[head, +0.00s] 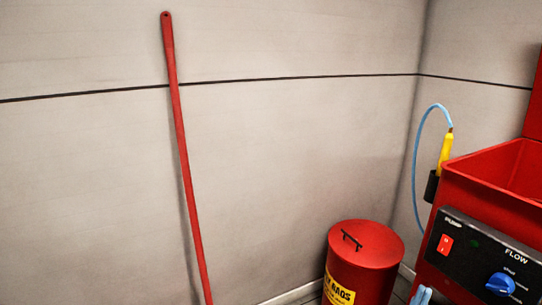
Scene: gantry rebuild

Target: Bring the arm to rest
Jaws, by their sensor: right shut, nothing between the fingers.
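No arm shows clearly in the head view. My left gripper is not in view.
A red pole (183,150) leans on the grey wall at left. A lidded red bin (362,258) stands in the corner. The red parts washer (480,185), with black control panel (470,262), fills the right. A blue hose (416,165) loops to a yellow-handled tool (445,152).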

